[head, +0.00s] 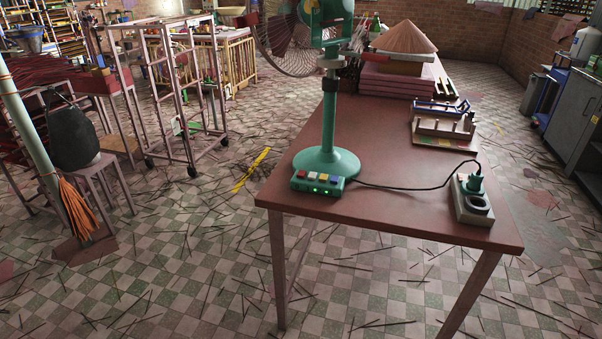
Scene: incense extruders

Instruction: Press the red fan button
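A green table fan (327,120) stands upright near the front left of the reddish-brown table (400,218). Its round base (326,160) rests on the tabletop and its wire cage (285,42) faces left. A small green control box (317,188) sits at the front of the base, with a row of small coloured buttons on top and small green lights on its front face. Neither of my grippers shows in the head view.
A black cable runs from the fan to a socket block (472,200) with a plug at the table's right edge. A wooden rack (443,130) and pink stacked boxes (393,78) with a conical hat (405,38) stand farther back. The table's front middle is clear. Sticks litter the tiled floor.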

